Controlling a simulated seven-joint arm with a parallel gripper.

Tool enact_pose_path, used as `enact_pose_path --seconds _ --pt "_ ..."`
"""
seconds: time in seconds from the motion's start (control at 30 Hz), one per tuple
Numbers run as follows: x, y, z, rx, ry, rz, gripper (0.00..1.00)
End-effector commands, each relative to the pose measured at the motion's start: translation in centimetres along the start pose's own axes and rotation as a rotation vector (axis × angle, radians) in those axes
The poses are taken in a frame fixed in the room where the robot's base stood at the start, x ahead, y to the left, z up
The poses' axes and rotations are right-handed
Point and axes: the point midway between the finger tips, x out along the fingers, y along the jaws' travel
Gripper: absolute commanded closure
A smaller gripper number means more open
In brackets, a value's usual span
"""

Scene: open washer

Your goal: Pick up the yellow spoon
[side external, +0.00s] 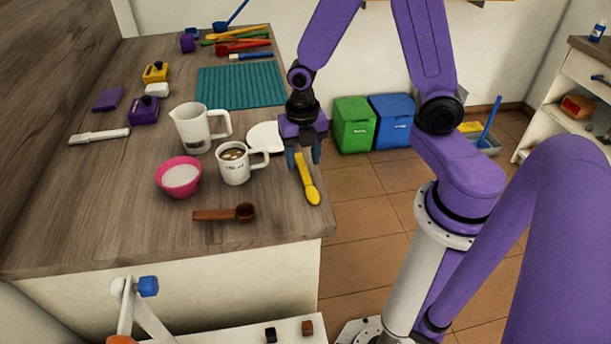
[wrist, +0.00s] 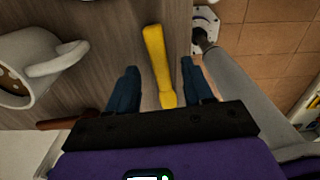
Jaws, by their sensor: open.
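The yellow spoon (side external: 307,181) lies on the wooden counter near its right edge, its bowl toward the front of the counter. In the wrist view part of the yellow spoon (wrist: 157,60) shows between the two blue fingers. My gripper (side external: 304,164) is open over the end of the spoon away from the bowl. In the wrist view my gripper (wrist: 157,82) has one finger on each side of the spoon, with gaps on both sides. I cannot tell how high the fingertips are above the counter.
A white mug (side external: 234,166) with brown contents stands just left of the gripper. A pink bowl (side external: 180,177), a white jug (side external: 194,130) and a brown scoop (side external: 226,214) are nearby. The wooden counter (side external: 108,210) is clear at front left; its right edge is close to the spoon.

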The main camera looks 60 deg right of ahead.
Motion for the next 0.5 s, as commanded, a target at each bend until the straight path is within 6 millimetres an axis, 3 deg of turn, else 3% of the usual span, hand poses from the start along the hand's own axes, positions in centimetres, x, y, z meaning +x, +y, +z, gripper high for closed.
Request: enact_pose_path --seconds 0.2,0.5 --pt "1.8 0.0 0.0 0.002 0.0 0.0 0.49" --pt "1.9 0.0 0.0 0.001 0.0 0.001 0.49"
